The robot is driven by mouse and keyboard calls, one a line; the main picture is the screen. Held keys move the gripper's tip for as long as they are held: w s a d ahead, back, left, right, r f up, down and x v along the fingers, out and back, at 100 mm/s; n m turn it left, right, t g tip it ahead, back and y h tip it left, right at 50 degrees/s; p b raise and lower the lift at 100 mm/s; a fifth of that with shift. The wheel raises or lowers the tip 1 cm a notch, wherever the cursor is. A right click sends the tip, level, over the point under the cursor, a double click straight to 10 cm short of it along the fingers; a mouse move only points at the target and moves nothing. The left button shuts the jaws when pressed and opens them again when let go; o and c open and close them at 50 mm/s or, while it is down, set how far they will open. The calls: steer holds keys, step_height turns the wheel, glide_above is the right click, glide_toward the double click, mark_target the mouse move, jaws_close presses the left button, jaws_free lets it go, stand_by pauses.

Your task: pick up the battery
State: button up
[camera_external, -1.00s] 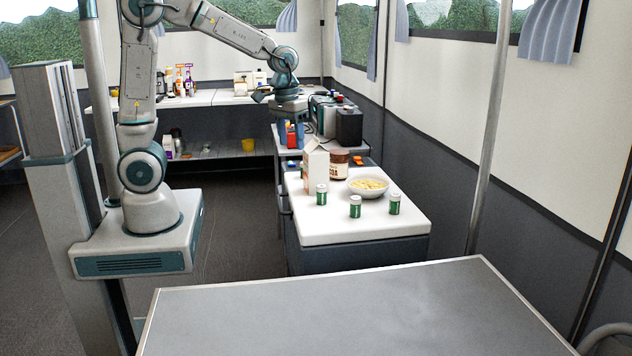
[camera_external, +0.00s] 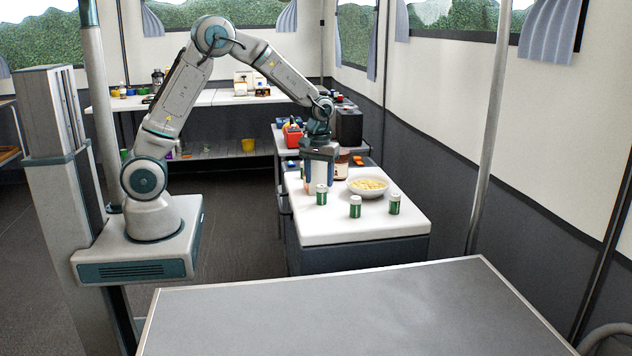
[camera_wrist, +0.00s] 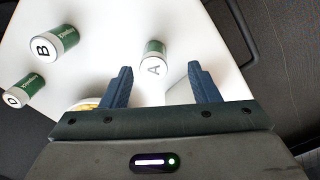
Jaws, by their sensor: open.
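I cannot make out a thing that is surely a battery. Three small green-and-white cylinders stand on the white counter (camera_external: 345,232). In the wrist view their white tops carry letters: A (camera_wrist: 154,66), B (camera_wrist: 43,48) and one that looks like D (camera_wrist: 13,98). In the external view they are the left cylinder (camera_external: 321,196), the middle one (camera_external: 355,208) and the right one (camera_external: 394,205). My gripper (camera_external: 319,181) is above the counter, behind the left cylinder. In the wrist view my gripper (camera_wrist: 159,82) is open, its fingers pointing toward the A cylinder, with nothing visibly held.
A bowl of yellow food (camera_external: 368,187) stands right of my gripper. A brown-labelled jar (camera_external: 342,165) and a pale carton are close behind my gripper, partly hidden. A red container (camera_external: 293,136) is on the farther counter. The grey table (camera_external: 340,310) in front is bare.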

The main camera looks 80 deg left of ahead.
mark_target(321, 186)
steer(key=shift+w+d+f, duration=0.1)
steer(key=shift+w+f, duration=0.1)
steer(key=shift+f, duration=1.3)
steer(key=shift+w+d+f, duration=0.1)
steer(key=shift+w+f, duration=0.05)
steer(key=shift+f, duration=1.3)
steer(key=c, duration=1.1)
